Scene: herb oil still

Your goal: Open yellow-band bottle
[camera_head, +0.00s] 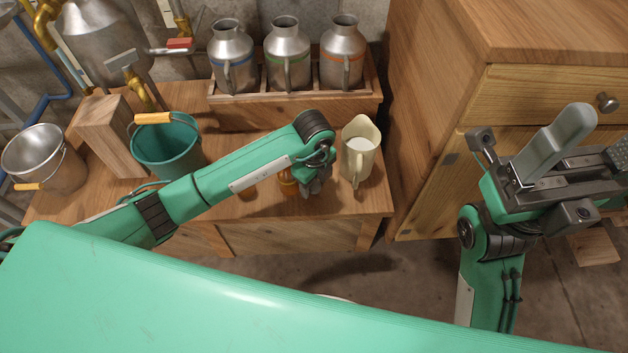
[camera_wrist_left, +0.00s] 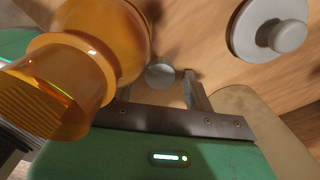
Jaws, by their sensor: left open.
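An amber bottle (camera_head: 288,186) stands on the wooden bench, mostly hidden behind my left arm in the head view. In the left wrist view the amber bottle (camera_wrist_left: 105,45) is large and close at the left, with its ribbed amber neck pointing lower left. I cannot make out a yellow band. My left gripper (camera_head: 318,183) is just right of the bottle, pointing down, with its jaws apart. A small grey disc (camera_wrist_left: 160,74) shows by the fingers; I cannot tell whether they touch it. My right gripper (camera_head: 592,138) is raised at the right, its fingers apart and empty.
A cream pitcher (camera_head: 359,155) stands close right of my left gripper. A teal bucket (camera_head: 168,152), wooden block (camera_head: 108,135) and steel bucket (camera_head: 45,160) stand left. Several metal jugs (camera_head: 288,62) sit in a rack behind. A grey knobbed disc (camera_wrist_left: 270,30) lies against wood.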

